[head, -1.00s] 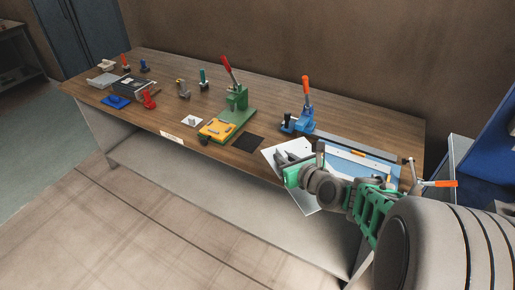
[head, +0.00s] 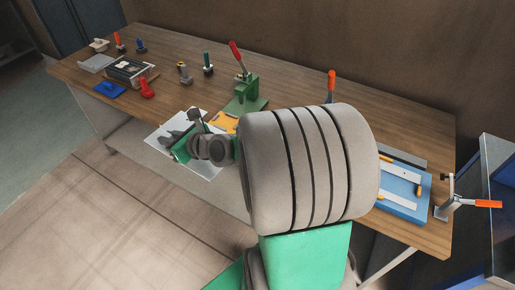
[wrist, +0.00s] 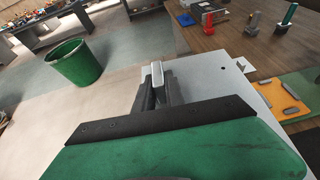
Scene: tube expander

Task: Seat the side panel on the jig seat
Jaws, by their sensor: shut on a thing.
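The side panel, a thin white-grey sheet (head: 207,169), is in my gripper (head: 180,128) at the front edge of the bench in the head view. A blue fixture (head: 412,207) with light strips and orange-yellow pieces sits at the bench's right end, well right of the panel. I cannot tell for sure that it is the jig seat. My arm hides the bench between them.
A green press (head: 246,92) with a red lever and a yellow plate (head: 224,122) stand just beyond the panel. A toggle clamp (head: 453,205) with an orange handle is beside the blue fixture. Small tools, a blue block (head: 110,90) and a red one (head: 147,89) fill the left.

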